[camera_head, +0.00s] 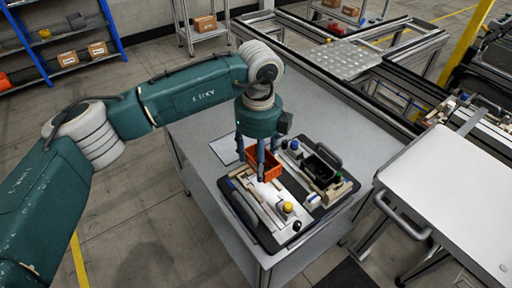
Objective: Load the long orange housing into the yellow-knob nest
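My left gripper (259,158) reaches down over the black pallet (236,204) on the grey table. Its fingers are closed about the orange housing (271,170), an open box, with one finger in front of its near side. The housing is over the pallet's left-back part; whether it touches anything below cannot be told. The yellow knob (288,207) stands at the near end of a pale nest (268,192) on the pallet, just nearer than the housing. The gripper partly hides the housing and nest. My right gripper is not in view.
A blue knob (294,145) and a black box-shaped part (319,168) are on the pallet's right side. A white sheet (226,150) lies behind left. The grey table (207,165) is otherwise mostly clear. A white-topped table (455,190) stands at right.

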